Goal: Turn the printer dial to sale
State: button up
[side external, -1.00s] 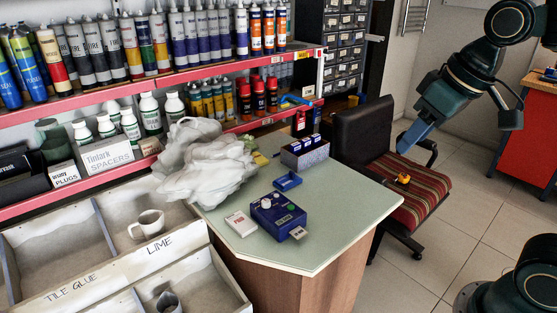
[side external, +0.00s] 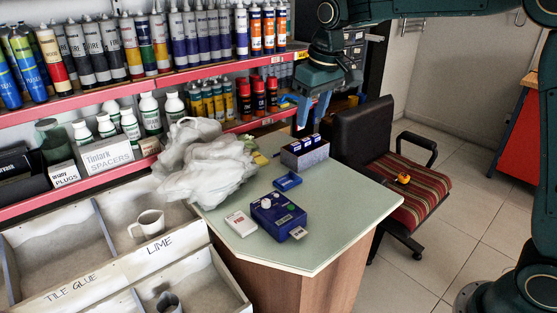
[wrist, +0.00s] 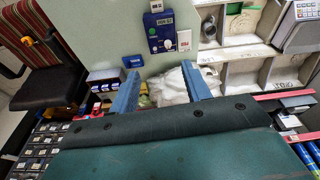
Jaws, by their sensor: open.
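The blue printer (side external: 278,216) sits on the pale green counter top (side external: 318,240). It has a white round dial (side external: 266,203), a green button and a small display; a printed label sticks out at its front. The printer also shows in the wrist view (wrist: 155,36), near the top centre, with the pale dial (wrist: 168,43) on it. The dial's setting is too small to read. My gripper (side external: 312,118) hangs above the back of the counter, behind and above the printer, apart from it. In the wrist view its two blue fingers (wrist: 160,71) are spread, with nothing between them held.
A crumpled plastic bag (side external: 212,165) lies left of the printer. A white card box (side external: 240,223), a small blue tray (side external: 288,181) and a dark box (side external: 304,153) stand around it. Shelves with tubes are behind; a chair (side external: 390,160) is right. The counter's front is clear.

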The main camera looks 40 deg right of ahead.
jog(key=w+a+f+g, duration=0.1)
jog(key=w+f, duration=0.6)
jog(key=w, duration=0.1)
jog(key=g, duration=0.1)
send_over(266, 201)
notch_tip(266, 201, down, 12)
jog(key=r, duration=0.1)
jog(key=shift+f+n, duration=0.25)
jog(key=shift+n, duration=0.05)
jog(key=shift+f, duration=0.15)
notch_tip(266, 201, down, 14)
jog(key=shift+r, duration=0.25)
jog(key=c, duration=1)
